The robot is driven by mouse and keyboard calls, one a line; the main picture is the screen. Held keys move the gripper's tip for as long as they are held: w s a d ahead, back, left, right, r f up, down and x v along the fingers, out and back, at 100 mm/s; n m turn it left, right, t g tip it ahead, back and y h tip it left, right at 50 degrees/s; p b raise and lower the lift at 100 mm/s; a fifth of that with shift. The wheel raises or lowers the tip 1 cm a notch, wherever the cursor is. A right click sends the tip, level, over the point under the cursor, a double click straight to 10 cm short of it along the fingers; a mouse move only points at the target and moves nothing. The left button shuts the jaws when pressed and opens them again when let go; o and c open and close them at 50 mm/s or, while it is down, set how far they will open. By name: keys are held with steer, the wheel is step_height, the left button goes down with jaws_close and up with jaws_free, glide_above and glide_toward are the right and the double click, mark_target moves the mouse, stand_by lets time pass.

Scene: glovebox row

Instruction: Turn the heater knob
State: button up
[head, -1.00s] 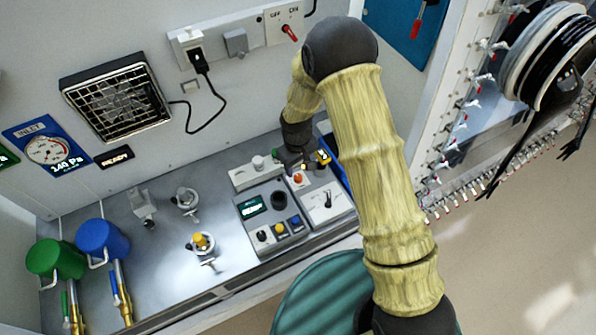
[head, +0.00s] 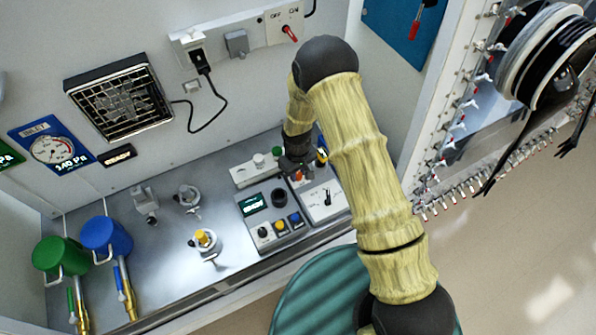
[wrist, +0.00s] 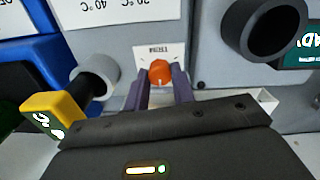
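An orange knob (wrist: 160,72) with a pale mark stands on a grey panel, before a small white label whose word I cannot read surely. My gripper (wrist: 161,80) points at it in the wrist view. Its two purple-grey fingers stand on either side of the knob, with no clear gap to it, and look shut on it. In the head view my gripper (head: 298,170) is low over the panel and mostly hides the knob. A white plate (wrist: 110,10) with temperature marks is beyond it.
A black ring-shaped part (wrist: 265,28) is at right in the wrist view. A yellow-headed part (wrist: 50,115) and a grey cylinder (wrist: 95,75) are close at left. The head view shows a white plate with a black pointer (head: 327,198) and a keypad box (head: 275,222).

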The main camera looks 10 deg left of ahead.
steer(key=shift+m+b, duration=0.3)
steer(key=shift+b, duration=0.1)
steer(key=shift+c, duration=0.2)
steer(key=shift+f+m+b, duration=0.1)
steer(key=shift+m+b, duration=0.95)
steer(key=shift+m, duration=0.15)
steer(key=shift+m+b, duration=0.85)
steer(key=shift+m, duration=0.55)
steer(key=o, duration=1)
steer(key=shift+r, duration=0.25)
step_height(320, 180, up, 17)
steer(key=b, duration=0.4)
steer(key=shift+a, duration=0.15)
steer(key=shift+r, duration=0.1)
